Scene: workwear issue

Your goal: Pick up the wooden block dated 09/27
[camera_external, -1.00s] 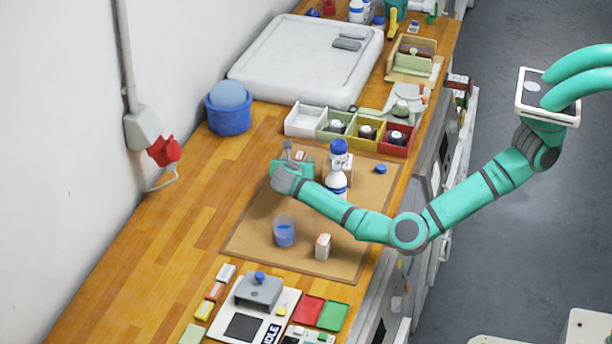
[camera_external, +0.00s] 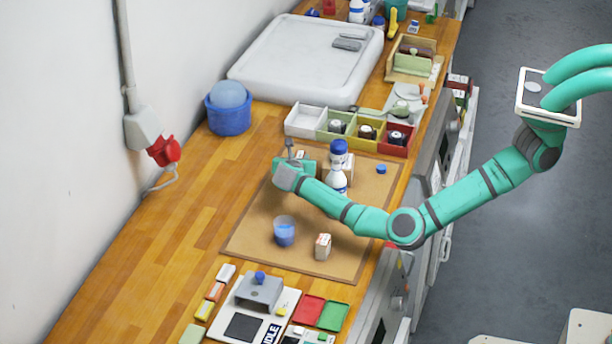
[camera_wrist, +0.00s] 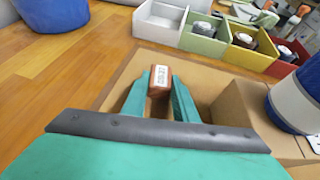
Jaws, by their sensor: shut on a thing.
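A small reddish-brown wooden block (camera_wrist: 158,80) with a white printed label stands between my fingertips in the wrist view; its print is too small to read surely. My gripper (camera_wrist: 160,92) is shut on it, one green finger on each side. In the external view my gripper (camera_external: 293,162) is over the far left part of the brown mat (camera_external: 255,235), and the block is mostly hidden by it. I cannot tell how far the block is above the mat. Another labelled block (camera_external: 323,247) stands on the mat's near part.
A blue-capped white bottle (camera_external: 338,178) and a cardboard box (camera_wrist: 245,112) are close to my gripper's right. A blue cup (camera_external: 284,232) stands nearer. A row of coloured bins (camera_external: 304,122) lies behind. Bare wooden worktop (camera_external: 190,190) is free at left.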

